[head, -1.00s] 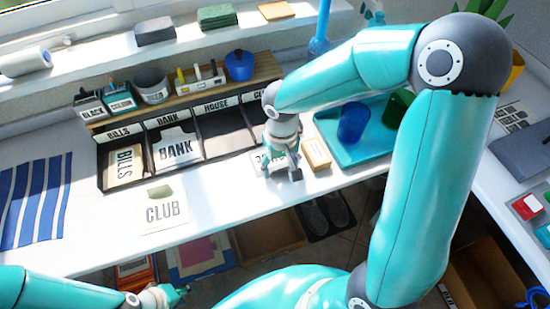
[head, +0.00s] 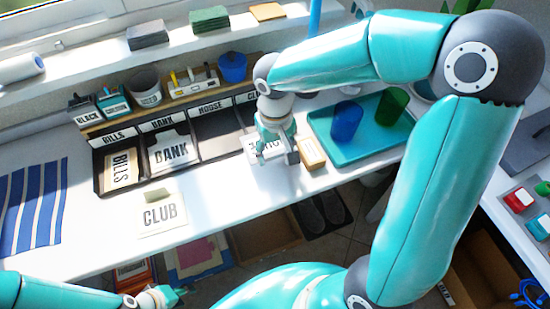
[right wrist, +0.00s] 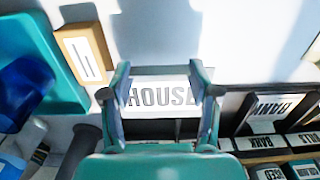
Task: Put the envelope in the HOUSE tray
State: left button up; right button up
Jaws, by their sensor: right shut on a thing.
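A white envelope marked HOUSE (right wrist: 165,97) lies between the fingers of my right gripper (right wrist: 158,92) in the right wrist view. In the head view my right gripper (head: 277,157) is shut on this envelope (head: 254,146), which it partly hides. Whether the envelope is clear of the table is hard to tell. The HOUSE tray (head: 217,128) is the dark, seemingly empty compartment just left of the gripper, between the BANK tray (head: 157,141) and the partly covered CLUB tray. My left gripper (head: 178,293) is low at the bottom left, away from the envelopes; its finger gap is unclear.
A CLUB envelope (head: 160,216) lies on the table in front of the sorter. A small tan box (head: 311,153) stands close to the right of my right gripper, beside a teal tray (head: 350,151) with cups. A striped cloth (head: 33,207) lies at the left.

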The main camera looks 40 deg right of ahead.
notch_tip(320, 180, up, 14)
jog(key=p, duration=0.2)
jog(key=n+p, duration=0.2)
jog(key=p, duration=0.4)
send_over(245, 146)
jog(key=s+d, duration=0.1)
jog(key=s, duration=0.2)
jog(key=f, duration=1.1)
jog(key=shift+w+d, duration=0.15)
jog(key=shift+d, duration=0.05)
jog(key=w+f, duration=0.1)
jog(key=f, duration=0.1)
jog(key=w+a+f, duration=0.1)
jog(key=shift+w+a+f, duration=0.15)
jog(key=shift+w+f, duration=0.15)
jog(key=shift+f, duration=0.05)
jog(key=w, duration=0.2)
jog(key=shift+w+a+f+n, duration=0.25)
jog(key=shift+w+a+n, duration=0.05)
jog(key=shift+a+n, duration=0.1)
jog(key=shift+w, duration=0.25)
jog(key=shift+r, duration=0.1)
jog(key=shift+s, duration=0.1)
